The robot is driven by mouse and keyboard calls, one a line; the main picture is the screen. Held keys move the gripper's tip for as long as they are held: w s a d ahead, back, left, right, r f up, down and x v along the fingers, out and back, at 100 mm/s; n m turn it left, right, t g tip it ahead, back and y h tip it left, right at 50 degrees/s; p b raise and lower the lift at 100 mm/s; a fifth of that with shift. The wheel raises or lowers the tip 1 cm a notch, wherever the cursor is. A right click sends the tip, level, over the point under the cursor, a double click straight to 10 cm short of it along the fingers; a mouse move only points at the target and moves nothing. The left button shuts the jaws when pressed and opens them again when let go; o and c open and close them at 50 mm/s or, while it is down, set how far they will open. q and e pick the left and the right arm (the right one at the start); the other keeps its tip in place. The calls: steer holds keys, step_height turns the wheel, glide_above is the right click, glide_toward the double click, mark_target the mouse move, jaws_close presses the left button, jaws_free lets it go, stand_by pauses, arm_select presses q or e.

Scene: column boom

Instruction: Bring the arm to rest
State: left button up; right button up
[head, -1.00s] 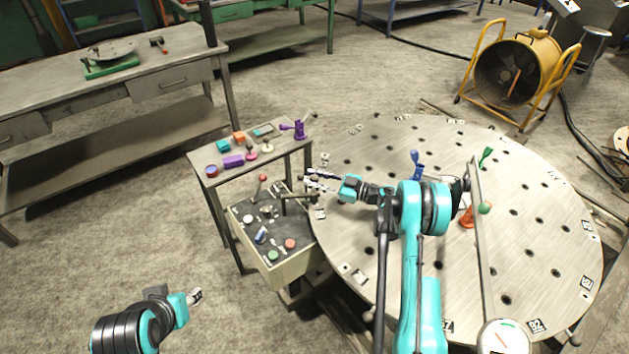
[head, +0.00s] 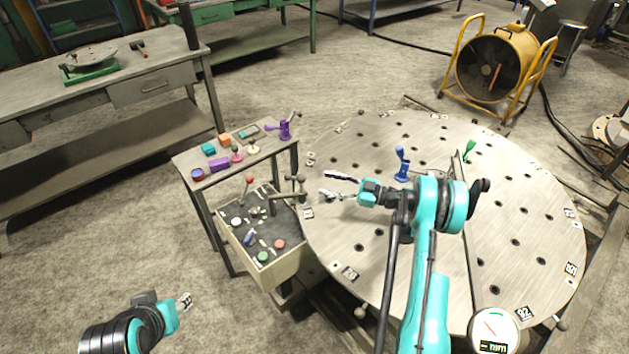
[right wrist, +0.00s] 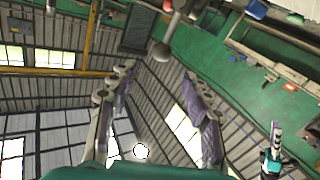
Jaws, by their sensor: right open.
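My right gripper (head: 328,184) is open and empty above the left part of the round metal table (head: 350,240), with its fingers pointing left. Its two spread fingers also show in the right wrist view (right wrist: 162,85), with nothing between them. My right arm reaches in from the lower right across the table and hides part of it. My left gripper (head: 184,301) is at the lower left over bare floor, small in the picture. I cannot tell whether its jaws are apart.
A control box (head: 262,228) with levers and coloured buttons stands left of the right gripper, beside a small side table (head: 190,160) of coloured parts. A blue clamp (head: 402,165) and a green one (head: 469,150) stand on the round table. A dial gauge (head: 494,330) is at the lower right.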

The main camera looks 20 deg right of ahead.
steer(key=shift+v, duration=1)
steer(key=w+r+m+t+h, duration=0.1)
steer(key=r+m+t+h, duration=0.35)
steer(key=r, duration=0.65)
steer(key=w+d+r+m+t+h, duration=0.1)
steer(key=w+r+m+t+h, duration=0.3)
steer(key=r, duration=0.7)
steer(key=s+r+m+t+h, duration=0.1)
steer(key=r+m+t+h, duration=0.15)
steer(key=r+h, duration=0.6)
steer(key=s+a+f+g, duration=0.4)
steer(key=s+f+g, duration=0.1)
steer(key=s, duration=0.6)
steer(key=s+a+f+m+g+y, duration=0.1)
steer(key=s+a+f+g, duration=0.3)
steer(key=s+f, duration=0.3)
steer(key=s+a+f+m+g+y, duration=0.1)
steer(key=s+a+f+g, duration=0.4)
steer(key=s, duration=1.1)
step_height(320, 180, down, 2)
steer(key=shift+a+f+g, duration=0.1)
steer(key=shift+a+g, duration=0.2)
steer(key=shift+a, duration=0.05)
